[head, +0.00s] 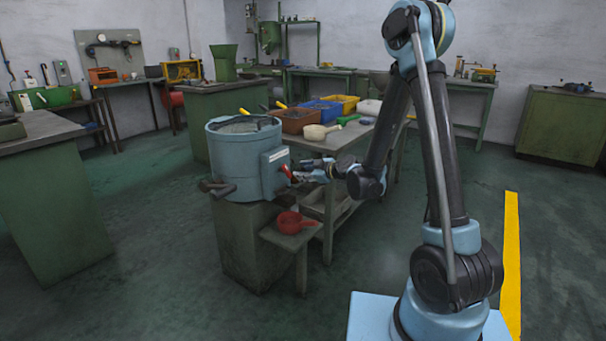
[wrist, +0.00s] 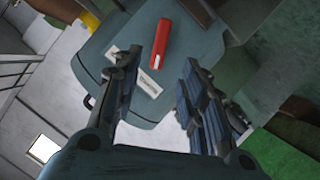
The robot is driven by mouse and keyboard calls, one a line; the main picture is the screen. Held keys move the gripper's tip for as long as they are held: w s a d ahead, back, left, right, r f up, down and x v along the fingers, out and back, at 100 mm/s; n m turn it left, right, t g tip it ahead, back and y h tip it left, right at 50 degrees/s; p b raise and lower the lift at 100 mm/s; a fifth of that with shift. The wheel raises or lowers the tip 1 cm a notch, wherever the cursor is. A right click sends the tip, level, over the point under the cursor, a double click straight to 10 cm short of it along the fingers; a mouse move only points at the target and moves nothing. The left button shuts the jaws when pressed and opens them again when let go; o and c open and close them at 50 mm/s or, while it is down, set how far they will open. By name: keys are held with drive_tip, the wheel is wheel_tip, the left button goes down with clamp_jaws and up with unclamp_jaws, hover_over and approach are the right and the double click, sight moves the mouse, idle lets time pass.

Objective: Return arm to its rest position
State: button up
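My gripper (head: 306,169) is beside the right side of a blue-grey round machine (head: 232,160), at the height of its red lever (head: 287,172). In the wrist view the gripper (wrist: 160,60) has its two fingers spread apart with nothing held between them. The red lever (wrist: 163,43) shows ahead, between the lines of the fingers, against the machine's blue-grey casing (wrist: 130,43). I cannot tell whether a finger touches the lever. My arm (head: 385,125) reaches from my base at the lower right, bends high up and comes down to the machine.
A red scoop (head: 293,222) sits on a small shelf below the gripper. A table behind holds an orange-brown bin (head: 298,121), a blue bin (head: 322,108), a yellow bin (head: 346,100) and a pale scoop (head: 318,132). Green floor (head: 540,220) is clear at right, beside a yellow stripe (head: 511,245).

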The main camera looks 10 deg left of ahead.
drive_tip(key=s+d+r+m+g+h, duration=0.1)
drive_tip(key=s+d+r+m+h, duration=0.1)
drive_tip(key=s+d, duration=0.35)
drive_tip(key=s+d+r+m+g+h, duration=0.1)
drive_tip(key=s+d+r+m+h, duration=0.15)
drive_tip(key=d, duration=0.65)
drive_tip(key=s+d+r+m+h, duration=0.1)
drive_tip(key=s+d+m, duration=0.2)
drive_tip(key=d, duration=0.4)
drive_tip(key=s+d+f+m+g+h, duration=0.2)
drive_tip(key=s+d+m, duration=0.3)
drive_tip(key=s+d, duration=0.5)
drive_tip(key=s+d+f+m+g+h, duration=0.2)
drive_tip(key=s+d+f+m+h, duration=0.1)
drive_tip(key=s+d, duration=0.8)
drive_tip(key=s+m+h, duration=0.1)
drive_tip(key=s+m, duration=0.1)
drive_tip(key=s, duration=0.1)
drive_tip(key=shift+s+d, duration=0.2)
